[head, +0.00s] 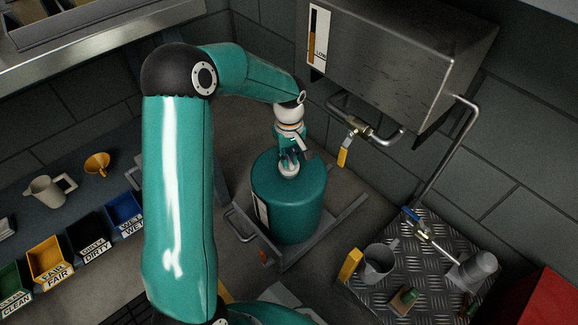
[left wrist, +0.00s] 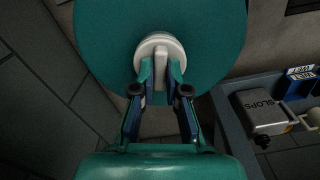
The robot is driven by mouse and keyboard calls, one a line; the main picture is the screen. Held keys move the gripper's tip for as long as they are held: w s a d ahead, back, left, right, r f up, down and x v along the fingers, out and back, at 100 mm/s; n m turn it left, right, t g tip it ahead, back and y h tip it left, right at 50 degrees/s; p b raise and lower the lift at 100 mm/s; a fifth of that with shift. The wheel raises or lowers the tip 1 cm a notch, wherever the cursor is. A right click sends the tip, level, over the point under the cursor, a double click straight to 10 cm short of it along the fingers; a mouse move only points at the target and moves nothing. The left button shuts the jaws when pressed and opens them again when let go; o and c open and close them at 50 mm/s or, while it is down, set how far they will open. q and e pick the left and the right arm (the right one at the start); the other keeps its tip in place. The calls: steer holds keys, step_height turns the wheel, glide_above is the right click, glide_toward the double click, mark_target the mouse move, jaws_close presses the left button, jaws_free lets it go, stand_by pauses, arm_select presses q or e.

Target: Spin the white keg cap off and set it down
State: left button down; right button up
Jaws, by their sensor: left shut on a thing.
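The teal keg (head: 288,205) stands upright on a low metal frame in the middle of the head view. Its white cap (head: 289,170) sits on the top of the keg. In the left wrist view the round white cap (left wrist: 158,50) has a raised bar across it, and the keg top (left wrist: 215,45) lies around it. My left gripper (head: 289,158) reaches down from above. Its two fingertips (left wrist: 160,72) are closed on the cap's raised bar from both sides. The cap's threads are hidden. My right gripper is not in view.
A steel tank (head: 400,60) with pipes and a yellow-handled valve (head: 344,152) hangs above right. A checker-plate surface (head: 425,255) at lower right holds a grey jug (head: 379,262). Labelled bins (head: 48,258) and a beige jug (head: 48,190) stand at left.

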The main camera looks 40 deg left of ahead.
arm_select(q)
steer(key=shift+f+n+b, duration=0.1)
steer(key=shift+n+b, duration=0.4)
steer(key=shift+n, duration=1)
steer(key=shift+n+b, duration=0.55)
steer(key=shift+n, duration=0.85)
steer(key=shift+r, duration=0.35)
steer(key=shift+r+p, duration=1.85)
steer(key=shift+r, duration=0.25)
